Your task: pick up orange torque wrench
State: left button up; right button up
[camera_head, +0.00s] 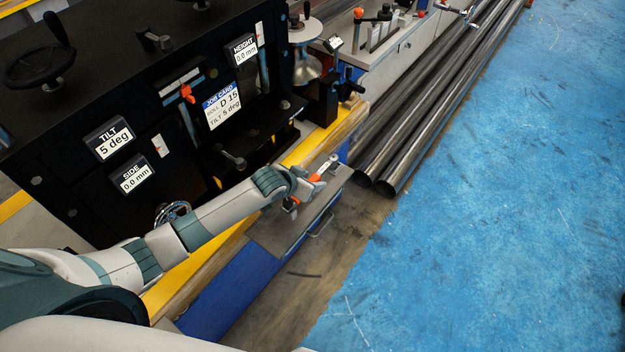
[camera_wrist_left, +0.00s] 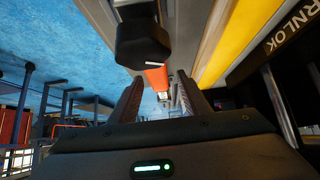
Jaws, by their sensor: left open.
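The orange torque wrench (camera_head: 315,177) is on the grey shelf (camera_head: 272,232) at the machine's side, its silver head toward the back right. My left gripper (camera_head: 304,190) is at the wrench and covers part of it. Orange also shows at the near side of the hand. In the left wrist view, the wrench's orange part (camera_wrist_left: 157,77) shows between the two separated fingers (camera_wrist_left: 160,98), beyond a black blocky part close to the camera. The fingers are open; I cannot tell whether either touches the wrench. My right gripper is not in view.
The black machine (camera_head: 75,105) with TILT, SIDE and HEIGHT displays stands along the left. A yellow edge (camera_head: 308,146) runs beside the shelf. Long dark tubes (camera_head: 432,110) lie beyond the shelf on the right. The blue floor (camera_head: 500,230) is clear.

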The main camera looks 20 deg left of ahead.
pick_arm(q)
jog(key=shift+w+d+f, duration=0.15)
jog(key=shift+w+f, duration=0.15)
jog(key=shift+f, duration=0.15)
jog(key=shift+c, duration=0.3)
grip_shut()
jog(key=shift+r, duration=0.1)
jog(key=shift+r, duration=0.1)
